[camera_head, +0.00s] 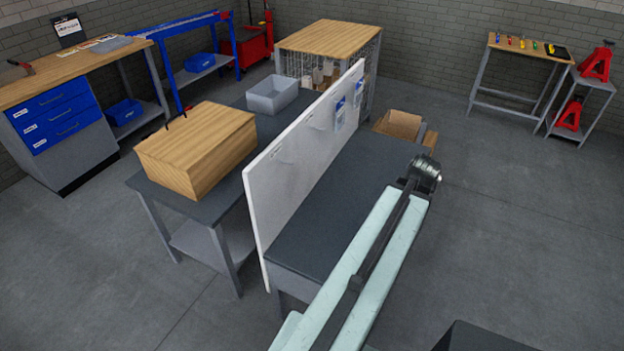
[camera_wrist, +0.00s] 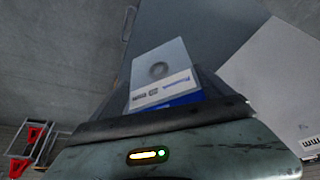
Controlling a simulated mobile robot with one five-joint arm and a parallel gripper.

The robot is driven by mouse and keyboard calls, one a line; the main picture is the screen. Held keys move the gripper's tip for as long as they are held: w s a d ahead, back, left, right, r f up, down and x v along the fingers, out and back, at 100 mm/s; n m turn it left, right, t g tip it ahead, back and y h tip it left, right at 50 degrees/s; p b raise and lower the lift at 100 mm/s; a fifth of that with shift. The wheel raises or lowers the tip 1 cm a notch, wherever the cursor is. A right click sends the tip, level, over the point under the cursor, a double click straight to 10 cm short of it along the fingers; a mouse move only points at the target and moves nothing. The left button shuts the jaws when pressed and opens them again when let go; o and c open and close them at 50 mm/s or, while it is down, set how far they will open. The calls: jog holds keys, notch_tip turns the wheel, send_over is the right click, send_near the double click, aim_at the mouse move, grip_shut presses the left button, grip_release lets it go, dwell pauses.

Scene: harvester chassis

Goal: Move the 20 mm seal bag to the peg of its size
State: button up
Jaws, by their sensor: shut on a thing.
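My gripper (camera_wrist: 152,112) is shut on a seal bag (camera_wrist: 158,68) in the wrist view. The bag is clear and flat, with a dark round seal inside and a white and blue label at its lower end. Its size print is too small to read. In the head view my arm reaches toward the right of the white peg board (camera_head: 272,178), and the gripper and bag are hidden there. Two bags (camera_head: 340,113) with blue labels hang at the far end of the board. The board's pegs and size marks are too small to read in the head view.
The board stands upright along a dark bench (camera_head: 320,215). A wooden box (camera_head: 195,150) and a grey bin (camera_head: 272,95) are on the table left of it. A cardboard box (camera_head: 400,124) is beyond the bench.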

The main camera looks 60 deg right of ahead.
jog(key=w+n+t+y, duration=0.1)
jog(key=w+n, duration=0.4)
jog(key=w, duration=1.4)
jog(key=w+a+f+n+t+y+b, duration=0.1)
jog(key=w+n, duration=0.4)
jog(key=w, duration=1.4)
jog(key=shift+a+n+y, duration=0.25)
jog(key=shift+n+y, duration=0.05)
jog(key=shift+y, duration=0.5)
jog(key=shift+w, duration=0.1)
jog(key=o, duration=1.1)
